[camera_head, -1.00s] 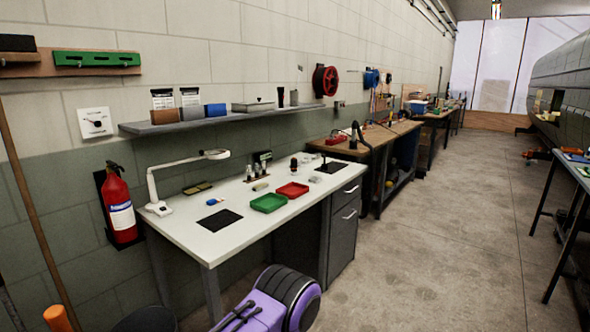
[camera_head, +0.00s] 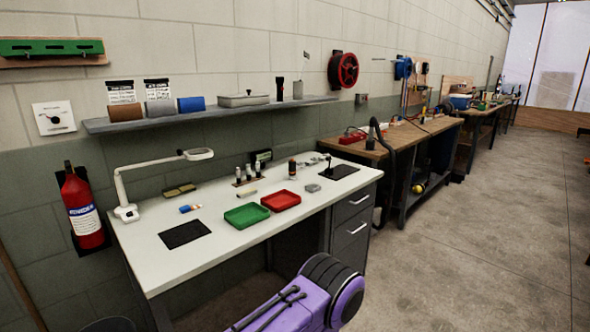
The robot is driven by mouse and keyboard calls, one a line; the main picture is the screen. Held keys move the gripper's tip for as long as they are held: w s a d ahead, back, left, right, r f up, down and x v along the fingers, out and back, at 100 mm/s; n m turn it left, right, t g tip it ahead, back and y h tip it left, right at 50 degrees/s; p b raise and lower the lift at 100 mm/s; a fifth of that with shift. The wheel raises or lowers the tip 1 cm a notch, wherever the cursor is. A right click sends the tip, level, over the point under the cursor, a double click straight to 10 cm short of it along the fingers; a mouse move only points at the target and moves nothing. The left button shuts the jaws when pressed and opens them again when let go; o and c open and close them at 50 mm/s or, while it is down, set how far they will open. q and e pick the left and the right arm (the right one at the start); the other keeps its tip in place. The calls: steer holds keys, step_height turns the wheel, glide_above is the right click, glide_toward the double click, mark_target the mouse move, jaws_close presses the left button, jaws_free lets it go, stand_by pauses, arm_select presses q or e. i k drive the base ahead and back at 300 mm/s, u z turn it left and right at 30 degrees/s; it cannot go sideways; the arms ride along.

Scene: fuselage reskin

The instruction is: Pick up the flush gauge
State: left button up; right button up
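The flush gauge is not clearly identifiable at this size. Several small instruments stand on the white workbench (camera_head: 215,245). A small dark upright instrument (camera_head: 330,166) stands at the edge of the right black mat (camera_head: 344,172). A dark cylinder with an orange band (camera_head: 292,169) stands left of it. A small grey object (camera_head: 313,188) lies right of the red tray (camera_head: 280,201). Neither of my grippers is in view; only a purple and black part of my own body shows at the bottom.
A green tray (camera_head: 247,216) lies beside the red one. A left black mat (camera_head: 185,234), a white lamp (camera_head: 124,190) and a small display (camera_head: 262,156) are also on the bench. A shelf (camera_head: 215,112) hangs above. The floor (camera_head: 480,250) at right is clear.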

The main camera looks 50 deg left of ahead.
mark_target(293, 165)
steer(key=u, duration=0.55)
steer(key=i, duration=1.1)
steer(key=u, duration=0.75)
